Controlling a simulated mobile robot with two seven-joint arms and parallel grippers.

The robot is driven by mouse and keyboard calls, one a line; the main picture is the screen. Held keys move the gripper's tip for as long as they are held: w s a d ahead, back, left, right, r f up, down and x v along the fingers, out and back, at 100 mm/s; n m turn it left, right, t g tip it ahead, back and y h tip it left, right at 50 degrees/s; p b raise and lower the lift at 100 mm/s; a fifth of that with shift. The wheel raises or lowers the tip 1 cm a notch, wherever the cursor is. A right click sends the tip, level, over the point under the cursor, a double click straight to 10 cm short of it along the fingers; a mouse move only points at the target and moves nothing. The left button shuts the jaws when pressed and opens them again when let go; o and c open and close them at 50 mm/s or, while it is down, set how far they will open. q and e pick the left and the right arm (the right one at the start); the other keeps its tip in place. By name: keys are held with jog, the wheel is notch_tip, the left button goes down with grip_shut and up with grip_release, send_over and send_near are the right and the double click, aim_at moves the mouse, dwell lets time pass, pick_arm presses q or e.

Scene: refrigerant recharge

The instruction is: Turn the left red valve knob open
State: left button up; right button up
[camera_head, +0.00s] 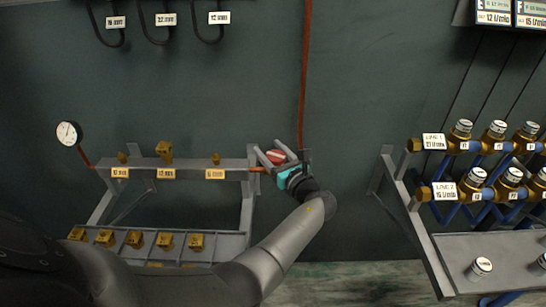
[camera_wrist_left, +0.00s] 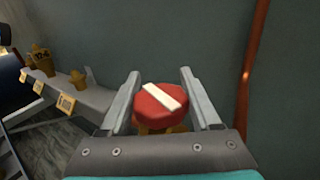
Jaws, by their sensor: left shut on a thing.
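The red valve knob (camera_head: 276,157) sits at the right end of the grey manifold bar in the head view. It is round and red with a white stripe across its top, and it also shows in the left wrist view (camera_wrist_left: 160,104). There the stripe runs diagonally from upper left to lower right. My left gripper (camera_head: 279,154) is around the knob, one finger on each side, shut on it. Brass below the knob is partly hidden by the gripper body. My right gripper is not in view.
The manifold bar (camera_head: 188,163) carries brass fittings and yellow labels. A pressure gauge (camera_head: 68,132) is at its left, and a tray (camera_head: 218,247) with several brass pieces lies below. A copper pipe (camera_head: 304,70) runs down the wall. A second rack (camera_head: 416,232) stands at the right.

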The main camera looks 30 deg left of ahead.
pick_arm(q)
jog(key=shift+s+a+n+g+y+b, duration=0.15)
jog(key=shift+n+g+y+b, duration=0.3)
jog(key=shift+n+g+b, duration=0.65)
jog(key=shift+s+d+n+g+y+b, duration=0.15)
jog(key=shift+n+g+y+b, duration=0.4)
jog(key=shift+g+b, duration=0.6)
jog(key=shift+s+a+n+g, duration=0.15)
jog(key=shift+n+g, duration=0.1)
jog(key=shift+g, duration=0.3)
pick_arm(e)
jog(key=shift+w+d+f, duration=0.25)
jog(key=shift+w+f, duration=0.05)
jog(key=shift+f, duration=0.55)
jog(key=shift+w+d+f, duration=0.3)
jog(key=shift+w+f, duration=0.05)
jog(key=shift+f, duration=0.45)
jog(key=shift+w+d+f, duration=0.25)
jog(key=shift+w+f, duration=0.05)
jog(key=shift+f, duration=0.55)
pick_arm(q)
jog(key=o, duration=1.4)
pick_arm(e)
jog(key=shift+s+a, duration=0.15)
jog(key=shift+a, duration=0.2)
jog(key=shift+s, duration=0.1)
